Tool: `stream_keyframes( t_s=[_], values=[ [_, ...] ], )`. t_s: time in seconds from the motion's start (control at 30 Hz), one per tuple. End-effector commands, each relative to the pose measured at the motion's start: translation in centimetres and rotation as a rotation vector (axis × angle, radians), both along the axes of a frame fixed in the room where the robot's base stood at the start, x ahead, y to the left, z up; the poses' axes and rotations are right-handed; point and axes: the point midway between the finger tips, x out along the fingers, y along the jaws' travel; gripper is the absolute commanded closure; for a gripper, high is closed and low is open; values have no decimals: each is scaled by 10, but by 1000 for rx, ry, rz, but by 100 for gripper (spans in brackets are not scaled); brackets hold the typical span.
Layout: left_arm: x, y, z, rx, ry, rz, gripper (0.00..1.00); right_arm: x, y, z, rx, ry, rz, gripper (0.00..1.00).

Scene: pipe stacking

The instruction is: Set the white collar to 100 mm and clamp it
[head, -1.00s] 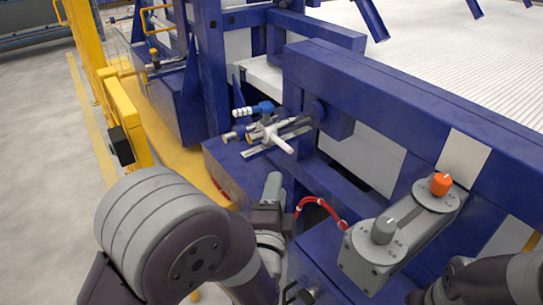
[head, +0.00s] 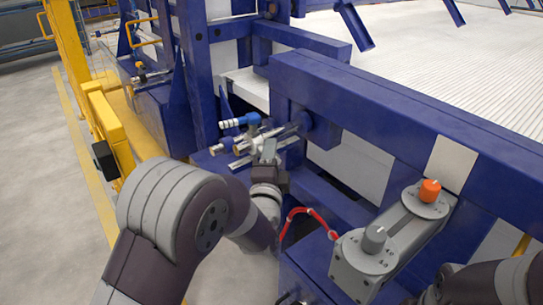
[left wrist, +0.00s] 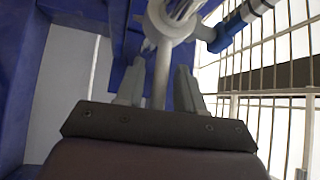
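The white collar (left wrist: 170,22) sits on a metal rod at the top of the left wrist view. Its thin white handle (left wrist: 162,75) points down between the fingers of my left gripper (left wrist: 160,85). The fingers are open, one on each side of the handle, with gaps showing. In the head view my left gripper (head: 269,149) is at the collar and hides most of it and its handle. A flat metal scale bar (head: 238,162) shows in part below the rods; its marks are too small to read. My right gripper is out of view.
A blue handle with white bands (head: 240,121) juts out just above the white collar. A red hose (head: 318,212) loops nearby. A grey unit with an orange knob (head: 430,190) and a grey knob (head: 374,238) stands right. A blue beam (head: 400,110) runs behind.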

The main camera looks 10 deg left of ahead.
Motion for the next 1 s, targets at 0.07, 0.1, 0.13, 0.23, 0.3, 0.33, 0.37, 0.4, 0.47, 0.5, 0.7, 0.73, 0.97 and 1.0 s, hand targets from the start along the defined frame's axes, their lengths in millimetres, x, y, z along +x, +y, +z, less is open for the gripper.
stream_keyframes(
  t_s=[0.07,0.1,0.13,0.23,0.3,0.33,0.37,0.4,0.47,0.5,0.7,0.73,0.97,1.0],
  values=[
    [0,0,0,0,0,0,89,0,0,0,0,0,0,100],
    [0,0,0,0,0,0,100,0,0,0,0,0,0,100],
    [0,0,0,0,0,0,100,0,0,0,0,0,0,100],
    [0,0,0,0,0,0,100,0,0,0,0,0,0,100],
    [3,-3,0,0,0,0,100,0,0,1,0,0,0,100],
    [6,-5,0,1,1,0,100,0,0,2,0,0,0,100],
    [11,-8,1,0,0,-1,100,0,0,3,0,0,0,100],
    [17,-13,1,0,0,-2,100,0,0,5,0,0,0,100],
    [25,-19,1,0,0,-1,100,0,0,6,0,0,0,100],
    [30,-24,1,0,0,-2,100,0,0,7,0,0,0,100],
    [39,-31,0,-1,0,1,100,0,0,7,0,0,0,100],
    [39,-31,0,-1,0,1,100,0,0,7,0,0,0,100],
    [39,-31,-1,0,1,1,60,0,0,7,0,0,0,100],
    [39,-31,-1,0,1,1,60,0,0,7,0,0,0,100]
  ],
)
